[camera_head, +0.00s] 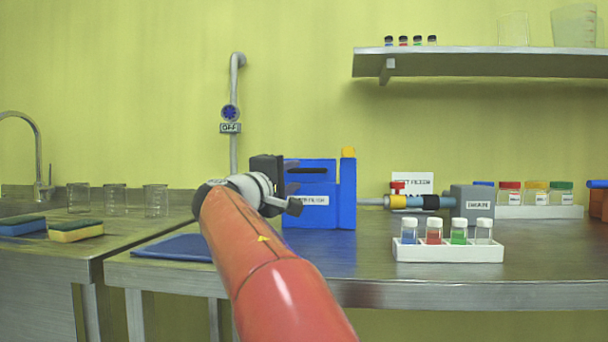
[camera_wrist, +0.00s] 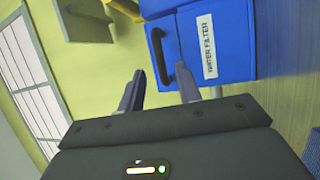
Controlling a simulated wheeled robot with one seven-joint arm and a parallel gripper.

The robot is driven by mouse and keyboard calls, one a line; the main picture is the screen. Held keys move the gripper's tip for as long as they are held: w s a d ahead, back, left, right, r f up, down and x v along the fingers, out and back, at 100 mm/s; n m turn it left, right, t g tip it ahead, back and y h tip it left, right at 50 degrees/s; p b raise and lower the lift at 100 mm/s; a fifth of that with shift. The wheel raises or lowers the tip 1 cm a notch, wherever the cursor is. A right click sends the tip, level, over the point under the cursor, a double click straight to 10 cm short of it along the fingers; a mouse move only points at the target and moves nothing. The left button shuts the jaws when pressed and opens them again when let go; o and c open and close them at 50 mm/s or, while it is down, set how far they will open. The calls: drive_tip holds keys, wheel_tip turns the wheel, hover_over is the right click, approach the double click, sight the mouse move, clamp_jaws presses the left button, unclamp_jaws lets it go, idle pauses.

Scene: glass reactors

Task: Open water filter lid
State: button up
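The blue water filter box (camera_head: 335,212) stands on the steel bench, its white label partly covered by my gripper in the head view. In the wrist view the water filter (camera_wrist: 224,30) shows its label and a black bar handle (camera_wrist: 157,48) on the blue face. The lid looks closed. My gripper (camera_wrist: 160,72) is open and empty, its two fingers apart on either side of the handle's near end in the picture. Whether the handle lies between the fingertips in depth, I cannot tell.
A white rack of capped vials (camera_head: 448,250) and a grey box (camera_head: 472,205) stand to the right. A blue mat (camera_head: 175,247) lies left of my arm. Sponges (camera_head: 76,231) and beakers (camera_head: 115,198) stand further left. A shelf (camera_head: 480,62) hangs upper right.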

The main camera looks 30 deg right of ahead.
sight(304, 171)
drive_tip(key=p+x, duration=0.1)
drive_tip(key=x, duration=0.4)
clamp_jaws()
